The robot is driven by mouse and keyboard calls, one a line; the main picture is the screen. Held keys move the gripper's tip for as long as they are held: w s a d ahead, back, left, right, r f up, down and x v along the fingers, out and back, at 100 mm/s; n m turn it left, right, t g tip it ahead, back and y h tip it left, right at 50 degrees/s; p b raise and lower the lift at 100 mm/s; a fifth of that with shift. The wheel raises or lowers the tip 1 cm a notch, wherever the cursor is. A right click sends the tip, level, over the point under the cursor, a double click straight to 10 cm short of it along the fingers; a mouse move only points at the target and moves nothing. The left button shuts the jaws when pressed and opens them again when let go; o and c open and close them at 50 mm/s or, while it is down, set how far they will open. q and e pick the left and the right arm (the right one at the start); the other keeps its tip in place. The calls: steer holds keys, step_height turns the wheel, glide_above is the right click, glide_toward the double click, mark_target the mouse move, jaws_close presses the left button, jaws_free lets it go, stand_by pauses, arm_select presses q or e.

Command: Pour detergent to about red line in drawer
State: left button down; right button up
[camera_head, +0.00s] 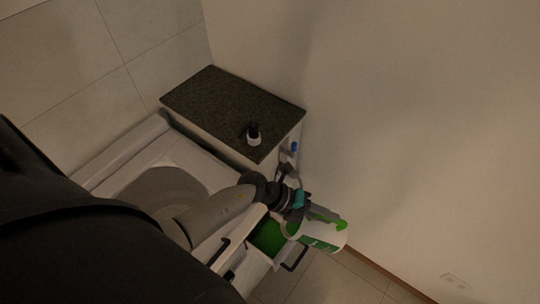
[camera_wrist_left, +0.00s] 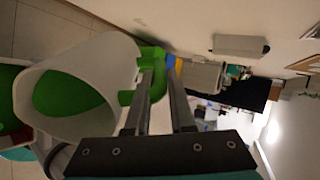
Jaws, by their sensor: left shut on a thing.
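My left gripper (camera_head: 316,213) is shut on the green handle of a white detergent jug (camera_head: 325,238). The jug is tilted, with its open end toward the pulled-out drawer (camera_head: 262,258). Green shows in the drawer, beside the jug's mouth. In the left wrist view the jug (camera_wrist_left: 110,60) has a wide mouth and green detergent (camera_wrist_left: 65,93) inside; its green handle (camera_wrist_left: 152,57) is between the fingers (camera_wrist_left: 165,65). A small reddish patch shows at the left edge there; I cannot tell whether it is the red line. My right gripper is not in view.
A cabinet with a dark speckled top (camera_head: 215,100) stands behind, with a small dark-and-white bottle (camera_head: 254,134) on it. Dark handles are on the drawer fronts. Floor is free at the lower right.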

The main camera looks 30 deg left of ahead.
arm_select(q)
steer(key=shift+a+r+h, duration=0.1)
steer(key=shift+a+h, duration=0.1)
steer(key=shift+h, duration=0.2)
stand_by(1.7)
steer(key=shift+w+d+y, duration=0.3)
steer(key=shift+d+y, duration=0.3)
steer(key=shift+y, duration=0.1)
steer(key=shift+w+d+f+g+y, duration=0.1)
steer(key=shift+w+d+g+y, duration=0.05)
steer(key=shift+d+g+y, duration=0.25)
steer(key=shift+w+d+f+g+y, duration=0.1)
steer(key=shift+d+g+y, duration=0.2)
steer(key=shift+y, duration=0.2)
